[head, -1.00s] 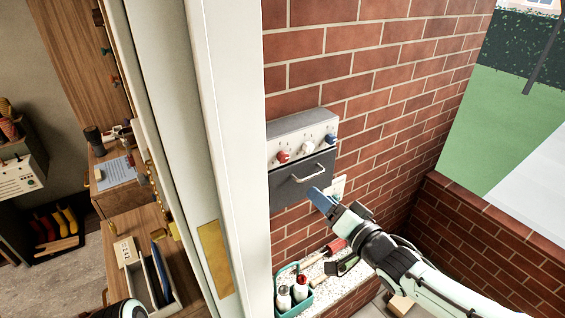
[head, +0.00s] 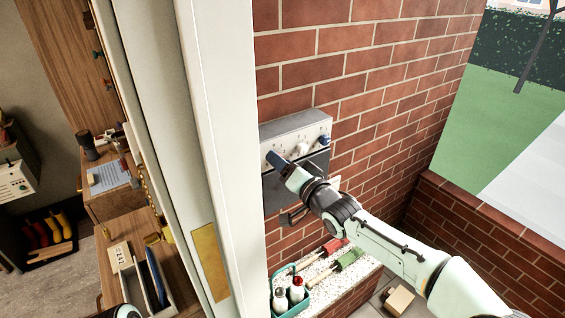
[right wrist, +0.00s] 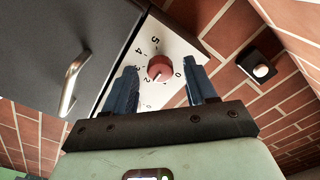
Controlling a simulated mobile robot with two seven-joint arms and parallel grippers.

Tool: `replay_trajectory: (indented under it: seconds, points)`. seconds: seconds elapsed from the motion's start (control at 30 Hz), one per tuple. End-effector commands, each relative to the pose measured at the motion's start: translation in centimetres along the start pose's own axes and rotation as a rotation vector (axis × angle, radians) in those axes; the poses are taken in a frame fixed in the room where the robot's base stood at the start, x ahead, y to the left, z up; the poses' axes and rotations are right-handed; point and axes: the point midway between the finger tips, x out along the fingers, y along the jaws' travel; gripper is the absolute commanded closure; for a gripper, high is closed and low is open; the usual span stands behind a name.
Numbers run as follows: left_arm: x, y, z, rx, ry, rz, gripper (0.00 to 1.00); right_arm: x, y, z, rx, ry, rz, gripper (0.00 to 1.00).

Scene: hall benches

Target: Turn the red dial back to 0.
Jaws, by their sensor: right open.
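The red dial (right wrist: 160,68) sits on a pale panel with printed numbers in the right wrist view. Its pale mark seems to point to the lower left; the exact number is unclear. My right gripper (right wrist: 161,80) is open, one finger on each side of the dial, with visible gaps. In the head view, my right gripper (head: 275,158) is in front of the left part of the control box (head: 293,128) and hides the red dial. A white dial (head: 302,149) and a blue dial (head: 325,140) show to its right.
A dark drawer front with a metal handle (right wrist: 75,83) adjoins the panel. A white door frame (head: 222,150) stands close left of the box. Below, a ledge (head: 322,278) holds a teal caddy (head: 292,308) with bottles, and red- and green-handled tools.

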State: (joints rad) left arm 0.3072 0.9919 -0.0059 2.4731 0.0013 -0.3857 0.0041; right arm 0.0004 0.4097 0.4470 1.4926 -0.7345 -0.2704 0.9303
Motion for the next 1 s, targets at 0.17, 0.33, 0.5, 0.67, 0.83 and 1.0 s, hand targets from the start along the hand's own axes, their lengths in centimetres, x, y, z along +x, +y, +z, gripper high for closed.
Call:
replay_trajectory:
  seconds: [0.17, 0.33, 0.5, 0.67, 0.83, 1.0]
  points:
    - [-0.05, 0.02, -0.01, 0.0, 0.0, 0.0, 0.57, 0.36, -0.05, 0.01, 0.0, 0.0, -0.001, 0.44]
    - [-0.04, 0.02, -0.01, 0.0, 0.0, 0.0, 0.57, 0.33, -0.02, 0.02, 0.0, 0.0, 0.0, 0.5]
    - [-0.04, 0.01, -0.01, 0.0, 0.0, 0.0, 0.57, 0.32, -0.01, 0.02, 0.0, 0.0, 0.0, 1.0]
    - [-0.04, 0.01, -0.01, 0.0, 0.0, 0.0, 0.57, 0.31, 0.0, 0.02, -0.003, 0.0, 0.0, 1.0]
    - [0.02, -0.01, 0.0, 0.0, 0.0, 0.0, 0.57, 0.31, 0.0, 0.03, -0.036, 0.0, 0.0, 1.0]
    - [0.14, -0.06, 0.01, 0.0, 0.0, 0.0, 0.57, 0.31, 0.0, 0.05, -0.119, 0.0, -0.001, 1.0]
